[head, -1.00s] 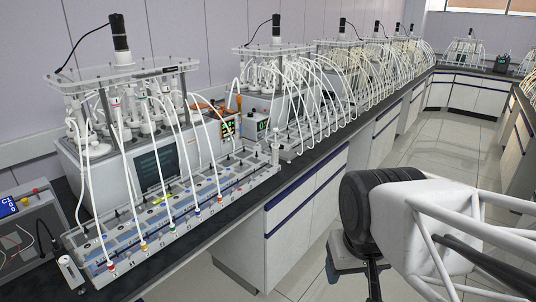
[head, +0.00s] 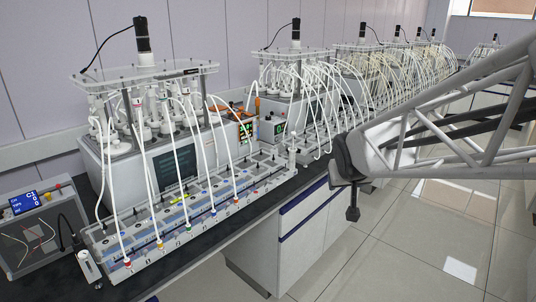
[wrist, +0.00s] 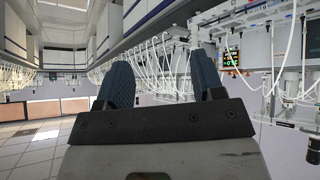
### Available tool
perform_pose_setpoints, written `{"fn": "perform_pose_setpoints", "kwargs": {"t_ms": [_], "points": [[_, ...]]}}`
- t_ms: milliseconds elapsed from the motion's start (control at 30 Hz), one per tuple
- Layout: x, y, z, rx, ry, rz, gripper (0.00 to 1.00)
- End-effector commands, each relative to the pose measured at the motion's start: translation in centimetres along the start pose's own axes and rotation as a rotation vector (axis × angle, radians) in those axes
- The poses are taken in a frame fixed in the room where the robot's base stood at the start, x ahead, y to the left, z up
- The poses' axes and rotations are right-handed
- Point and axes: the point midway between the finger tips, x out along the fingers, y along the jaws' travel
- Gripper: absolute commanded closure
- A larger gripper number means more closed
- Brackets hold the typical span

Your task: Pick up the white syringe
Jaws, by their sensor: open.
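My gripper (head: 352,213) hangs at the right of the head view, in front of the bench and over the aisle. In the wrist view its two dark blue fingers (wrist: 163,82) stand apart with nothing between them. A slim white upright piece (head: 292,152), possibly the white syringe, stands at the far right end of the grey tube rack (head: 262,183). It is too small to be sure. My gripper is to its right and apart from it. I cannot pick out the syringe in the wrist view.
A reactor (head: 178,165) with white tubes stands behind the rack. A small white device (head: 88,268) and a meter with a blue screen (head: 22,203) are at the left. More reactors line the bench. The tiled floor (head: 400,255) in the aisle is clear.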

Motion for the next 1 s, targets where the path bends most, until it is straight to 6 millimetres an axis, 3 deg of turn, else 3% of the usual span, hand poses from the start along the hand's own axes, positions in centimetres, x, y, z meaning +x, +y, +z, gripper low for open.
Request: {"fn": "perform_pose_setpoints", "kwargs": {"t_ms": [200,500,1000], "points": [[4.9,0.1,-5.3,-0.022,0.125,-0.012,0.38],[11.5,-0.2,-11.5,-0.054,0.298,-0.057,0.38],[22.7,-2.1,-18.7,-0.105,0.562,-0.207,0.38]]}}
